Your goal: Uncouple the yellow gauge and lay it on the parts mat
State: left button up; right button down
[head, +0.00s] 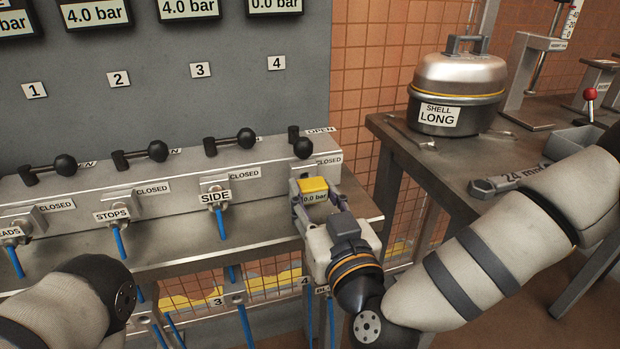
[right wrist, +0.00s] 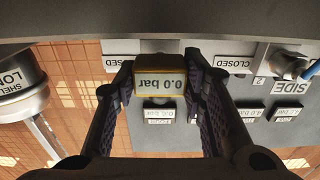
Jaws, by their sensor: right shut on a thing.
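The yellow gauge (head: 313,186), reading 0.0 bar, is at the front of the manifold's fourth position, below its lever. My right gripper (head: 312,198) is shut on it, one finger at each side. In the right wrist view the gauge (right wrist: 160,80) shows between the finger pads, upside down, with its back close to the grey manifold block. Whether it is still joined there is hidden. My left arm shows at the lower left, but its gripper is out of view. I cannot make out the parts mat in either view.
The fourth lever (head: 303,146) points toward its CLOSED label; the other levers point right, toward OPEN. Blue hoses (head: 222,222) hang from the manifold (head: 105,203). The right-hand bench (head: 460,161) holds a metal pot marked SHELL LONG (head: 456,85) and a 24 mm wrench (head: 497,184).

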aim_at(315, 197)
pick_arm(q)
jog(key=shift+w+p+v, duration=0.2)
jog(key=shift+p+v, duration=0.65)
jog(key=shift+v, duration=0.25)
pick_arm(e)
jog(key=shift+v, duration=2)
pick_arm(q)
jog(key=shift+f, duration=0.1)
